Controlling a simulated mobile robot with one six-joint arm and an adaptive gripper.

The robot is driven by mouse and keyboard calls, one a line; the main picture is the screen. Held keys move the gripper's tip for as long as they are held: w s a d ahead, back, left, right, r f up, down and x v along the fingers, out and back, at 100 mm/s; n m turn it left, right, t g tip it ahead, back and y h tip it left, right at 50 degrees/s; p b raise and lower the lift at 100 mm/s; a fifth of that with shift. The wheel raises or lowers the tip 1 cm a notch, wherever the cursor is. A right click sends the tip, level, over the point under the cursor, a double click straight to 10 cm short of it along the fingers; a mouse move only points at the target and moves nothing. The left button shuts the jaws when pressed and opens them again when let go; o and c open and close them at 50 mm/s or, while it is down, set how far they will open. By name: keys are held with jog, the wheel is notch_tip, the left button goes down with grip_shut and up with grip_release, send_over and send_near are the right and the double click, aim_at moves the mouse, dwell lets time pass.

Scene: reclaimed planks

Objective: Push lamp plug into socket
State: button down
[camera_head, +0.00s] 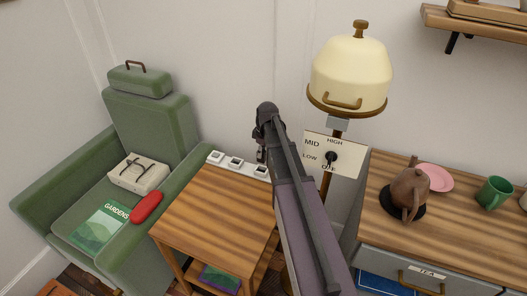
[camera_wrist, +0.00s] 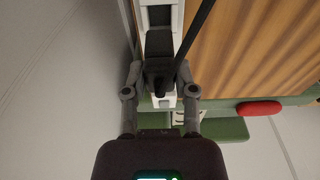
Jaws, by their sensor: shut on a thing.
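A white socket strip (camera_head: 235,163) with several square outlets runs along the back edge of the small wooden side table. My gripper (camera_head: 262,150) points down at the strip's right end. In the wrist view my gripper (camera_wrist: 160,76) is shut on the dark lamp plug (camera_wrist: 159,47), with a black cord (camera_wrist: 196,38) leading off it. The plug lies over the white strip (camera_wrist: 163,101) in that view. Whether its prongs are in an outlet is hidden. The lamp (camera_head: 350,72) has a cream shade and a dial plate (camera_head: 333,155) marked HIGH, MID, LOW and OFF.
The side table's top (camera_head: 215,207) is bare. A green armchair (camera_head: 150,120) stands to its left, holding a box, a GARDENS book and a red case (camera_head: 146,207). At right a cabinet (camera_head: 465,230) bears a brown teapot, a pink plate and a green mug.

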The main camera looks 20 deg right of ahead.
aim_at(262, 161)
jog(key=shift+f+b, duration=2.5)
jog(key=shift+f, duration=0.2)
jog(key=shift+f+b, duration=0.65)
jog(key=shift+c, duration=1.7)
grip_release()
notch_tip(262, 161, up, 9)
jog(key=p, duration=0.9)
jog(key=shift+r, duration=0.1)
jog(key=shift+r, duration=0.1)
jog(key=shift+r+p, duration=0.35)
jog(key=shift+p, duration=0.2)
